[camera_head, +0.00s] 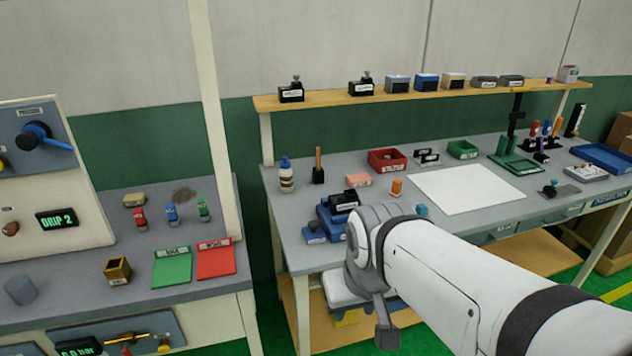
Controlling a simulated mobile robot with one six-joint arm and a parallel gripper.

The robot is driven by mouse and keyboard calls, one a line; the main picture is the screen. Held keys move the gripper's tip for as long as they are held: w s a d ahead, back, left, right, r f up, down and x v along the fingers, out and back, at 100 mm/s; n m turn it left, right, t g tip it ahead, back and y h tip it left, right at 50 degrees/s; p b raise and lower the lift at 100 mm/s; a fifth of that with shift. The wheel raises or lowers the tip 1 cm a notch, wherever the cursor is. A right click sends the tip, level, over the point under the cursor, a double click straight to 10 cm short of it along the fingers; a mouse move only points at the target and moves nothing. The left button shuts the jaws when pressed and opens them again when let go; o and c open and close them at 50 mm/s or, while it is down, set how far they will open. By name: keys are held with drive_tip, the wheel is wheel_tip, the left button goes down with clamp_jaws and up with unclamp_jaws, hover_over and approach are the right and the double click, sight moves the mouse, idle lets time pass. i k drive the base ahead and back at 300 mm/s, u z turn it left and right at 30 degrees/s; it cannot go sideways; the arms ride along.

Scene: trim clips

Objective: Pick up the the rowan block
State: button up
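I cannot tell which thing is the rowan block, as the small labels are not readable here. Several labelled block-like items stand on the wooden shelf, among them a blue one (426,82), a tan one (453,81) and a grey one (398,85). A pink labelled block (358,180) lies on the grey workbench, left of an orange cylinder (396,187). My white arm reaches in from the lower right, its wrist in front of the bench's front edge. A grey part at the arm's end (385,325) hangs down; no separate fingertips can be made out.
The workbench (320,255) holds a white sheet (467,189), a red bin (387,160), a green bin (462,149), a bottle (286,175) and a blue stand (333,219). A left counter carries green and red mats (215,260). A post (215,120) stands between them.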

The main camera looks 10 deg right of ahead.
sight(345, 203)
drive_tip(key=i, duration=0.95)
drive_tip(key=u, duration=0.05)
